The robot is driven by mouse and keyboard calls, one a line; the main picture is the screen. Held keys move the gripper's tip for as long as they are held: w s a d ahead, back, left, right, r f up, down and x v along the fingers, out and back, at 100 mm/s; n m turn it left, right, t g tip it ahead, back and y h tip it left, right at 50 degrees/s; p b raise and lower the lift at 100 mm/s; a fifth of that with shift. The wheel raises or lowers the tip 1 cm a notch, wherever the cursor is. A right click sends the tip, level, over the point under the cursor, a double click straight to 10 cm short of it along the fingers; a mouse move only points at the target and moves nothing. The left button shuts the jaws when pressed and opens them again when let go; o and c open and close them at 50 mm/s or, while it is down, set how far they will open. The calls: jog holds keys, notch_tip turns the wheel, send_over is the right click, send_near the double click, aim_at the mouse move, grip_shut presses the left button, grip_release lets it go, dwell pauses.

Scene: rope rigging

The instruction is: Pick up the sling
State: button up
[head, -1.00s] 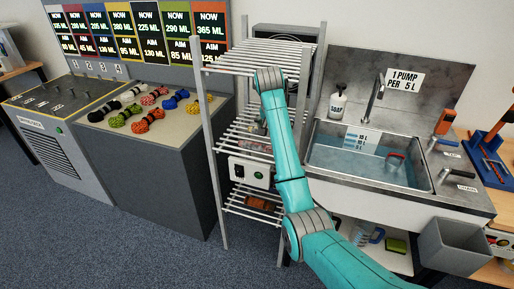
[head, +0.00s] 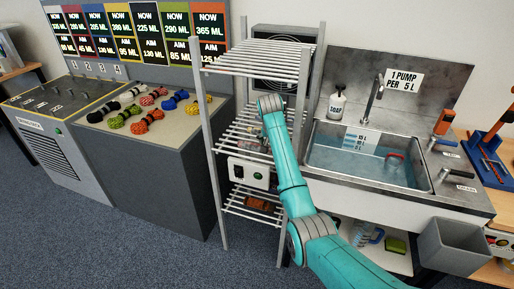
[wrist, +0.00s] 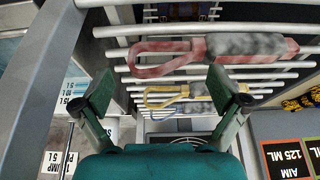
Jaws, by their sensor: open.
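In the wrist view a sling (wrist: 245,46) with a red loop and a grey, dark-mottled sleeve lies across the rack's bars. Its loop end points left, lying ahead of the gap between my fingers. A second sling with a yellow loop (wrist: 160,96) and a greyish sleeve lies beyond it, lower in the picture, with a paler piece below that. My gripper (wrist: 166,92) is open, with nothing between its fingers. Contact with the red sling cannot be told. In the head view my arm hides the gripper and most of what lies on that shelf.
The wire rack (head: 262,58) has bars above and below the slings' shelf, with upright posts close to my arm. A sink (head: 365,158) stands to the right. A counter with coloured rope bundles (head: 150,121) stands left. Open floor (head: 150,255) lies in front.

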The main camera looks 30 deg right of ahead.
jog(key=c, duration=1.3)
jog(key=shift+o, duration=0.2)
jog(key=shift+r, duration=0.15)
